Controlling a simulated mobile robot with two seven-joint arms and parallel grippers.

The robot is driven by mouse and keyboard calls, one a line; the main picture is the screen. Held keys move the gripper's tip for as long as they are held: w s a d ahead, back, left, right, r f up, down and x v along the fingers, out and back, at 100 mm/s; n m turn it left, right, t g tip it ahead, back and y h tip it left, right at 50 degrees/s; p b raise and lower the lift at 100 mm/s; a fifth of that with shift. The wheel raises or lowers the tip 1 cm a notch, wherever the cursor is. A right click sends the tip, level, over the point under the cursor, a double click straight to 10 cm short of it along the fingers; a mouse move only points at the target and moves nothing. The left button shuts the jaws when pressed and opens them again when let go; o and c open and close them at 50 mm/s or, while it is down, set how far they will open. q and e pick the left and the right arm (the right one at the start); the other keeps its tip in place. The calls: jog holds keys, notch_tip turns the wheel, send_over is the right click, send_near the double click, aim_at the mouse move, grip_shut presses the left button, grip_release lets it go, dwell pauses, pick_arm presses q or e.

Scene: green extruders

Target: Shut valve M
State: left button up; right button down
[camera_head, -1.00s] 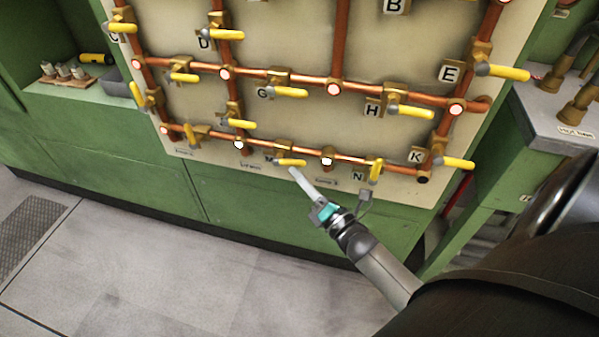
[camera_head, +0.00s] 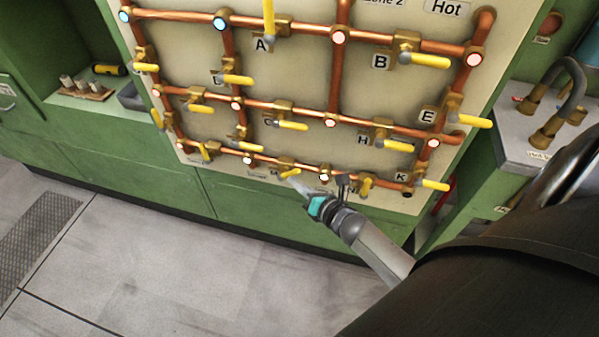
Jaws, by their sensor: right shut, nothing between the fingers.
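Valve M, with its yellow lever (camera_head: 290,174), sits on the lowest copper pipe of the panel, right of its partly covered label. The lever slants across the line of the pipe, its right end higher. My right gripper (camera_head: 297,184) comes in from the lower right. Its fingers are shut and empty, with the tips at the lever from below; they seem to touch it, but the exact contact is too small to tell. My left gripper is out of view.
Valve N's lever (camera_head: 366,186) is close to the right of my gripper, and valve K's lever (camera_head: 433,184) is further right. Valve H (camera_head: 398,146) and valve G (camera_head: 292,125) are above. The grey floor (camera_head: 180,260) in front is clear.

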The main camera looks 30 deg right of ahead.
aim_at(287, 174)
jog(key=r+g+p, duration=0.1)
jog(key=p, duration=0.2)
jog(key=w+a+r+n+g+h+p, duration=0.1)
jog(key=p, duration=0.3)
jog(key=w+r+n+g+h+p, duration=0.1)
jog(key=g+p, duration=0.1)
jog(key=p, duration=0.1)
jog(key=shift+a, duration=0.15)
jog(key=shift+f+p, duration=0.1)
jog(key=shift+p, duration=0.25)
jog(key=shift+w+a, duration=0.1)
jog(key=shift+a, duration=0.05)
jog(key=shift+r+p, duration=0.7)
jog(key=shift+r, duration=0.05)
jog(key=shift+f, duration=0.1)
